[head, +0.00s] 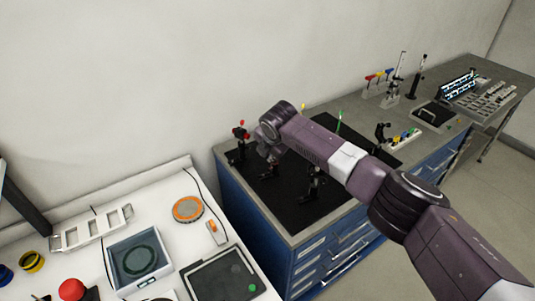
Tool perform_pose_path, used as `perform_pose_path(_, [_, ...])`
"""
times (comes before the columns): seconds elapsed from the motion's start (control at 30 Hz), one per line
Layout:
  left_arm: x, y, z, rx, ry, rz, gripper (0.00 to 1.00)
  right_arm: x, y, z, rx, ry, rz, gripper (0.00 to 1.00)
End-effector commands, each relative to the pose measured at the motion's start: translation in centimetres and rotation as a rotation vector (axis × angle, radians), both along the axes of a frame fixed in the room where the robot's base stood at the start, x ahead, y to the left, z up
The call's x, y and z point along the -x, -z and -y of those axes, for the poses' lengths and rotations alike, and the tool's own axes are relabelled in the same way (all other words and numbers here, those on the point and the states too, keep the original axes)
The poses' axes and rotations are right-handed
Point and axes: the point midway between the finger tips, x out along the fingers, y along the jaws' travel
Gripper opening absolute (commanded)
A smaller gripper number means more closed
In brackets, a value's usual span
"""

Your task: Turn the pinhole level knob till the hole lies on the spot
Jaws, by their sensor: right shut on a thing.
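My right arm reaches in from the right over the black optics board (298,214). Its gripper (270,157) points down at a small dark mount (268,174) near the board's left side. The fingers are shut on a small part there, which looks like the pinhole level knob; the knob itself is too small and covered to make out. The hole and the light spot cannot be seen at this size. A dark mount with a red top (240,131) stands just left of the gripper. Another dark mount (313,184) stands to the right, under my arm. My left gripper is out of view.
Another dark mount (382,132) and a green-topped post (339,123) stand beyond my forearm. The blue-drawered bench (262,232) runs to the back right, with a lit panel (459,84). A white table (165,208) at front left holds an orange disc (187,208) and trays.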

Motion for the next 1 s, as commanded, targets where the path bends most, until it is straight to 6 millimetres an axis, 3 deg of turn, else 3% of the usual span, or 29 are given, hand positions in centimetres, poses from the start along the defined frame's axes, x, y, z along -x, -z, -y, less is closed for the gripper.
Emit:
perform_pose_path(0.37, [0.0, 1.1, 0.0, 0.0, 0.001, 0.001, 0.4, 0.4, 0.7, 0.6, -0.174, -0.001, 0.107, 0.0])
perform_pose_path(1.0, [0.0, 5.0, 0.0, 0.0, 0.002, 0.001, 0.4, 0.6, 1.1, 1.0, -0.473, 0.0, 0.295, 0.0])
